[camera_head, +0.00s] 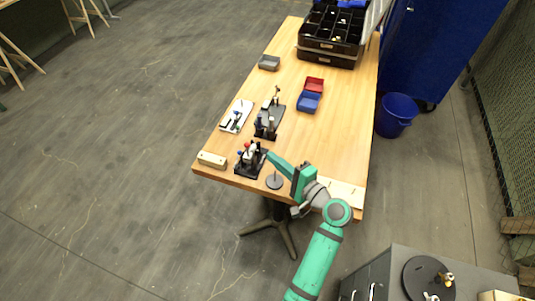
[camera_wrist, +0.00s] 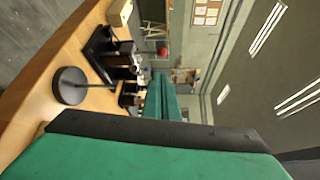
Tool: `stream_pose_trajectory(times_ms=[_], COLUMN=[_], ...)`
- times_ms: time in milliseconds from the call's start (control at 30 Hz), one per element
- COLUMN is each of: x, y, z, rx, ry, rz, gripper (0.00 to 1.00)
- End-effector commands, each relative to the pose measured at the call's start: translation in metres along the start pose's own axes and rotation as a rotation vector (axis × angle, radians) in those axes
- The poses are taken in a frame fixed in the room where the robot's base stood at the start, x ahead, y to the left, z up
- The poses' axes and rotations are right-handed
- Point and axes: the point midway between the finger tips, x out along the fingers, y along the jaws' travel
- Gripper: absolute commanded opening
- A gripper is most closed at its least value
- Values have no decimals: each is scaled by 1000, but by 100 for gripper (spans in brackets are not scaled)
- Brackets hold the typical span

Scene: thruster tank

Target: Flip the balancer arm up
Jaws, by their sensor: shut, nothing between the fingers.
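A small device with a black base (camera_head: 246,168) and red and white parts on top stands near the front left of the table. I cannot tell for certain which part is the balancer arm. The fingers also show in the wrist view (camera_wrist: 160,98).
A round black stand (camera_head: 274,182) is just below my gripper. A second black fixture (camera_head: 268,118), a white plate (camera_head: 236,115) and a beige block (camera_head: 212,159) are nearby. Blue and red bins (camera_head: 308,102) and black organisers (camera_head: 331,48) stand farther back.

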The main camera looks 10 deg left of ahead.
Motion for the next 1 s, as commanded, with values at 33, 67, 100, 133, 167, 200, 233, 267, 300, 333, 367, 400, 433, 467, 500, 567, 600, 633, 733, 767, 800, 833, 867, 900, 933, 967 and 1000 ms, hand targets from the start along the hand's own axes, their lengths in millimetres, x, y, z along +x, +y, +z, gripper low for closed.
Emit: stream_pose_trajectory(times_ms=[33, 67, 100, 133, 167, 200, 233, 267, 300, 333, 367, 400, 433, 467, 500, 567, 600, 633, 733, 767, 800, 833, 867, 900, 933, 967, 1000], x=[9, 14, 22, 28, 34, 41, 47, 52, 59, 63, 67, 72, 76, 80, 83, 87, 89, 90, 91, 91, 91, 91, 90, 90, 90, 90, 90], y=[-1, -1, 0, 0, 0, 0, 0, 0, 0, 0, 0, 0, 0, 0, 0, 0, 0, 0, 0, 0, 0, 0, 0, 0, 0, 0, 0], z=[2, 3, 4, 4, 4, 5, 6, 6, 6, 6, 6, 6, 7, 7, 7, 7, 6, 6, 5, 5, 5, 5, 5, 5, 5, 5, 5], rx=[-1, -2, -2, -1, -1, -2, -2, -2, -2, -2, -2, -2, -2, -2, -2, -2, -2, -2, -2, -2, -2, -2, -2, -2, -2, -2, -2], ry=[-4, -7, -9, -9, -10, -11, -12, -14, -13, -12, -13, -13, -13, -13, -14, -13, -12, -11, -9, -9, -8, -8, -8, -8, -8, -8, -8], rz=[0, 0, 1, 1, 2, 1, 1, 2, 2, 2, 3, 2, 2, 2, 2, 1, 1, 1, 1, 1, 1, 1, 1, 1, 1, 1, 1], gripper=[0, 0, 0, 0, 0, 0, 0, 0, 0, 0, 0, 0, 0, 0, 0, 0, 0, 0, 0, 0, 0, 0, 0, 0, 0, 0, 0])
